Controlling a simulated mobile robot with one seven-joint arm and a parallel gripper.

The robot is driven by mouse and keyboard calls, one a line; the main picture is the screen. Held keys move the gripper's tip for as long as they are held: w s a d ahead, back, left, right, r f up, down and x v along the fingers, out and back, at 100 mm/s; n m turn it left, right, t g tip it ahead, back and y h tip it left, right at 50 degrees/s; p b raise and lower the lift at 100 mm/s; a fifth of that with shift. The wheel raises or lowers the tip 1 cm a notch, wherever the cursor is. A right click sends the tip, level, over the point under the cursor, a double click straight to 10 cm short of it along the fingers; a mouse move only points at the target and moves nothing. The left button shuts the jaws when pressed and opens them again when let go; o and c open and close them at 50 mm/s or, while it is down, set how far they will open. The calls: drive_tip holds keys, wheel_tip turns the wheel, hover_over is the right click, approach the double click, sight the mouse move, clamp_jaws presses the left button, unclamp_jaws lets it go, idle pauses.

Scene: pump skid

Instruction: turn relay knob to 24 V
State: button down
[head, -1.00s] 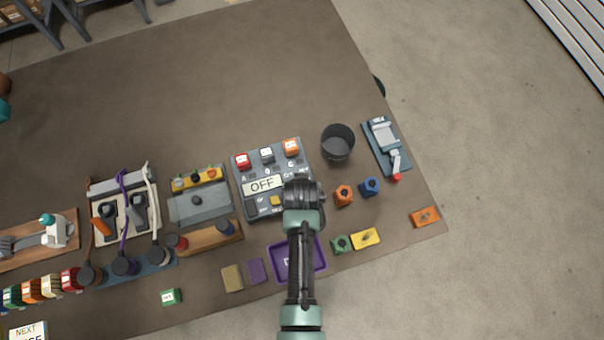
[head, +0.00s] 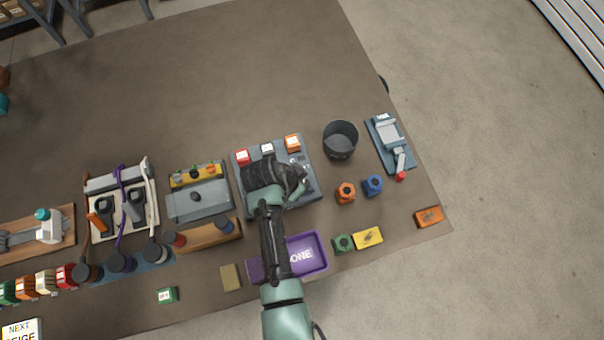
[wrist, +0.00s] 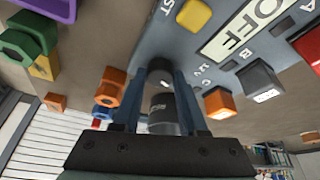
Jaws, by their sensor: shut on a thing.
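The relay unit is a grey-blue panel (head: 240,161) with an OFF display (wrist: 243,28). In the head view my arm covers the display and the right part of the panel. My gripper (wrist: 161,82) is at the panel's right side, and its two blue fingers close on a small grey relay knob (wrist: 160,72). The knob's pointer and setting cannot be read. Small voltage lettering beside it is only partly legible in the wrist view.
A dark bucket (head: 340,140) stands to the right, near an orange nut (head: 346,192) and a blue nut (head: 373,185). A purple tray (head: 318,250) lies in front.

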drive_tip(key=shift+m+b, duration=0.3)
drive_tip(key=shift+m, duration=0.5)
drive_tip(key=shift+g, duration=0.3)
drive_tip(key=shift+c, duration=2.2)
unclamp_jaws()
drive_tip(key=shift+h, duration=0.3)
drive_tip(key=shift+r, duration=0.1)
drive_tip(key=b+v, duration=0.1)
drive_tip(key=v, duration=1.1)
drive_tip(key=shift+r, duration=0.4)
drive_tip(key=shift+a, duration=0.1)
